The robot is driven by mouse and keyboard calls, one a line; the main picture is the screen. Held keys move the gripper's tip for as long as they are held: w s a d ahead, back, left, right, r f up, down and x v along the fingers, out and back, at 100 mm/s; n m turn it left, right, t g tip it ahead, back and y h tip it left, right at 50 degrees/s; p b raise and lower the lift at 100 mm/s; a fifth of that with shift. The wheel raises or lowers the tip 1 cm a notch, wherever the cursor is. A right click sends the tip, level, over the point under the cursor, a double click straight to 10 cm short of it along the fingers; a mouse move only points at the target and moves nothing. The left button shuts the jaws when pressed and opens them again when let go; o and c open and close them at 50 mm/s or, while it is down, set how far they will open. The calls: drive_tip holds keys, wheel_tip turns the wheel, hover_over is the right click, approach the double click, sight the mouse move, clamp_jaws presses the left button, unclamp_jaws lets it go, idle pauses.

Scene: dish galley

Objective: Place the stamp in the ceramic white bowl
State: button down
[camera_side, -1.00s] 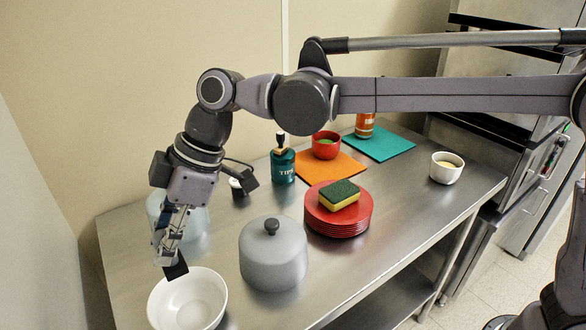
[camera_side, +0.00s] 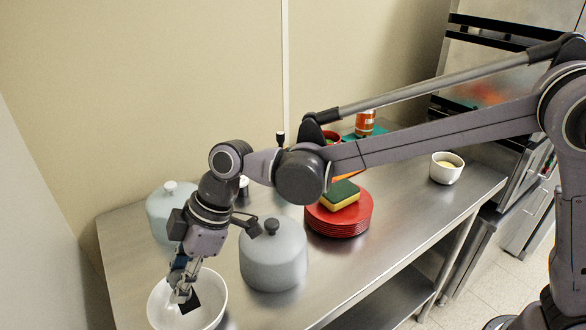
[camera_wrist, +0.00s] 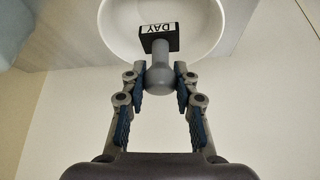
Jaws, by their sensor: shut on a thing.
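The stamp (camera_wrist: 160,40) has a black block with a white label reading "DAY" and a grey rounded handle. My gripper (camera_wrist: 160,80) is shut on the handle in the wrist view. In the side view my gripper (camera_side: 183,284) points down inside the rim of the white bowl (camera_side: 156,308), and the stamp's black block (camera_side: 190,302) shows against the bowl's inside. The bowl (camera_wrist: 215,45) also shows behind the stamp in the wrist view. I cannot tell whether the stamp touches the bowl.
A grey lidded pot (camera_side: 273,262) stands just right of the bowl. A pale lidded pot (camera_side: 160,215) stands behind my gripper. Red plates (camera_side: 338,220) with a sponge (camera_side: 341,194) stand farther right. Steel counter (camera_side: 125,262) is bare left of the bowl.

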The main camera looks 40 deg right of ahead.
drive_tip(key=shift+f, duration=0.6)
drive_tip(key=c, duration=0.9)
unclamp_jaws()
drive_tip(key=shift+c, duration=0.2)
